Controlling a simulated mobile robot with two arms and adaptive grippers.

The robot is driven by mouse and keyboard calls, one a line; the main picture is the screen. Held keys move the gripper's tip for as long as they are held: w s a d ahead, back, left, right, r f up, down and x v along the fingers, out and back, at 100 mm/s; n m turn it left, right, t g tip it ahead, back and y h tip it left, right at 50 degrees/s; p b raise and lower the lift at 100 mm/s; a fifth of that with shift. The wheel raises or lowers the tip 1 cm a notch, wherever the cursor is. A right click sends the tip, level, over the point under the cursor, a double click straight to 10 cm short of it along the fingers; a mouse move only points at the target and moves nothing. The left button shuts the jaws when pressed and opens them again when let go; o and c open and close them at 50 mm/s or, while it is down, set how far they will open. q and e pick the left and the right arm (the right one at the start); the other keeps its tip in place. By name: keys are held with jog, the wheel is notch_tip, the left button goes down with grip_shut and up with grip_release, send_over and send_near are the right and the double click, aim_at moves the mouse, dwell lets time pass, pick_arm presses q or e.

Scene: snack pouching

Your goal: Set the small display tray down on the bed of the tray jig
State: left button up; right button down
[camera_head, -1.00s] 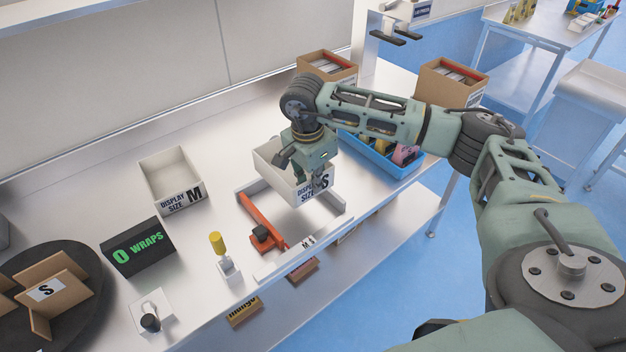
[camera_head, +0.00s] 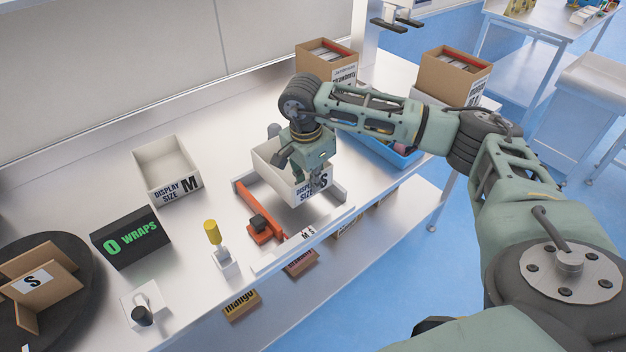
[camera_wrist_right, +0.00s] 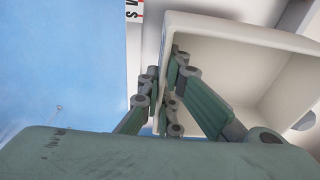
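The small display tray (camera_head: 271,157) is white with an "S" label on its front wall. My right gripper (camera_head: 312,181) is shut on that front wall, one finger inside and one outside. In the right wrist view the gripper (camera_wrist_right: 167,110) pinches the wall of the tray (camera_wrist_right: 245,35). The tray is over the tray jig, which has a red-orange bar (camera_head: 250,203), a grey end piece and a white front strip (camera_head: 300,238) marked "M S". I cannot tell whether the tray touches the jig's bed. My left gripper is not in view.
A white tray labelled "M" (camera_head: 166,164), a black "O WRAPS" box (camera_head: 131,240) and a yellow-topped holder (camera_head: 212,232) stand to the left. A blue bin (camera_head: 396,160) and cardboard boxes (camera_head: 327,62) stand behind and right. The table's front edge is close to the jig.

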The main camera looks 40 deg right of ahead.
aim_at(312, 196)
jog(key=shift+f+b, duration=2.9)
jog(key=shift+f, duration=0.8)
jog(key=c, duration=1.9)
grip_release()
jog(key=shift+o, duration=0.2)
